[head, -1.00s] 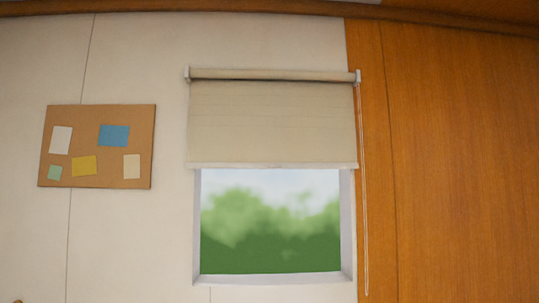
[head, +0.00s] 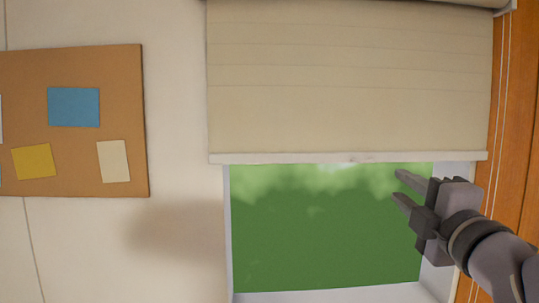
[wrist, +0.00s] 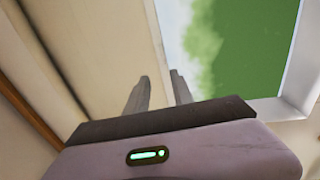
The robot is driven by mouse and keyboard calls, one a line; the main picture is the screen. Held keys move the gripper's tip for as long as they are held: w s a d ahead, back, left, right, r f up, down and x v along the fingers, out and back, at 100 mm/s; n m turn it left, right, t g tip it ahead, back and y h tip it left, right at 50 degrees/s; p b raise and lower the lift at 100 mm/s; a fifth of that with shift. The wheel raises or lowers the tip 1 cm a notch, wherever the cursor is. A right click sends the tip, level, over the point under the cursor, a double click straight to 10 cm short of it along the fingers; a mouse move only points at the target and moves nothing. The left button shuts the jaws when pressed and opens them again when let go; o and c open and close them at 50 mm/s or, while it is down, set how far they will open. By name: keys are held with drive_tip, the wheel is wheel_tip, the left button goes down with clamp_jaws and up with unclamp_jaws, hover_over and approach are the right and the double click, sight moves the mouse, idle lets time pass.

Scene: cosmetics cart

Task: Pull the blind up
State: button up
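The beige roller blind (head: 350,85) covers the upper part of the window, and its pale bottom rail (head: 300,158) hangs level. A thin cord (head: 499,90) hangs at its right side. My gripper (head: 400,186) is in front of the window's right part, with its fingertips just below the rail in the head view. The two fingers are apart with nothing between them. In the wrist view my gripper (wrist: 158,80) points toward the rail's edge, with the blind (wrist: 105,50) on the left and the window on the right. Contact with the rail cannot be told.
The window pane (head: 325,230) shows green outside, set in a pale frame (head: 330,294). A cork board (head: 120,100) with several notes is on the white wall to the left. An orange wood panel (head: 515,130) borders the right side.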

sight(367, 162)
drive_tip(key=w, duration=0.5)
drive_tip(key=w+r, duration=0.1)
drive_tip(key=w, duration=0.9)
drive_tip(key=shift+r, duration=0.3)
clamp_jaws()
idle(0.4)
